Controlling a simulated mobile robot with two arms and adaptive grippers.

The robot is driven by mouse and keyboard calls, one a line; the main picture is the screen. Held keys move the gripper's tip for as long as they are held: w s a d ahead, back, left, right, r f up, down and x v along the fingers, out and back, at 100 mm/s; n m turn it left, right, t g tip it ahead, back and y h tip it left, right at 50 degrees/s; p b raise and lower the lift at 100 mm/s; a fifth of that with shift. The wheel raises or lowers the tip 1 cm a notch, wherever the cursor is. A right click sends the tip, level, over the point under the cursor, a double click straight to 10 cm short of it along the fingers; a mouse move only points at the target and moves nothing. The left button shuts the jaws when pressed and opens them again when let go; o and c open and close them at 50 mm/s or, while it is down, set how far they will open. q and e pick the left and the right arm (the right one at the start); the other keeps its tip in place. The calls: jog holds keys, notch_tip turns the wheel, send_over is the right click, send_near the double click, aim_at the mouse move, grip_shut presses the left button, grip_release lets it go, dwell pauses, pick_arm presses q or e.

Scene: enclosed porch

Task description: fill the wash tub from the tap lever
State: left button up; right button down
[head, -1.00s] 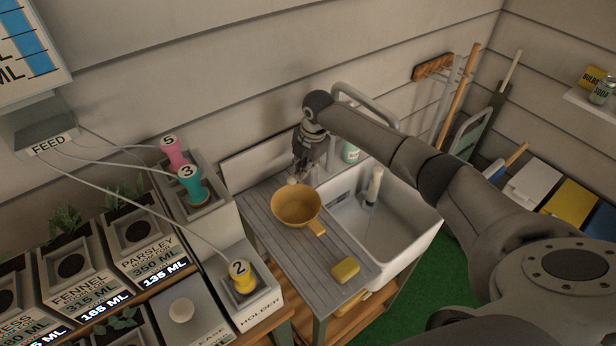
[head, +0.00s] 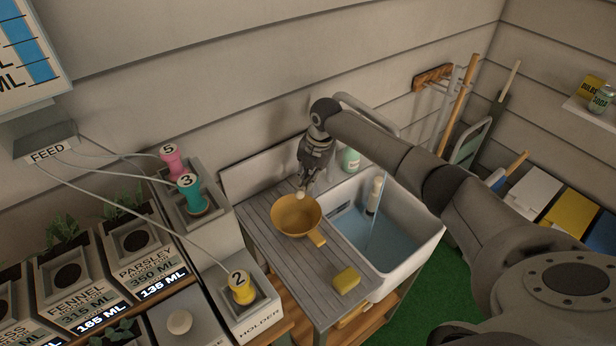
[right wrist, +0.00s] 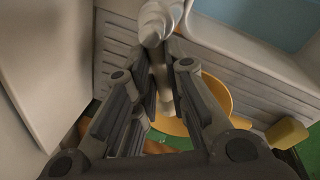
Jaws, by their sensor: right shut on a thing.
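The white wash tub (head: 426,238) holds blue water (head: 395,243), and a thin stream falls into it from the tap (head: 366,108). A white brush-like thing (head: 375,195) stands in the tub. My right gripper (head: 305,181) is shut on the tap lever (right wrist: 160,78), at the left of the tub above the yellow pan's back edge. The lever's pale tip (head: 300,195) shows below the fingers. My arm hides part of the tap. My left gripper is not in view.
A yellow pan (head: 296,214) and a yellow sponge (head: 346,280) lie on the grey drainboard (head: 278,252). A green bottle (head: 350,160) stands behind the tub.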

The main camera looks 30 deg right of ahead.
jog(key=c, duration=1.5)
grip_release()
jog(key=shift+o, duration=0.2)
notch_tip(320, 180, up, 7)
jog(key=s, duration=0.1)
jog(key=shift+d+r, duration=0.2)
jog(key=shift+d, duration=0.25)
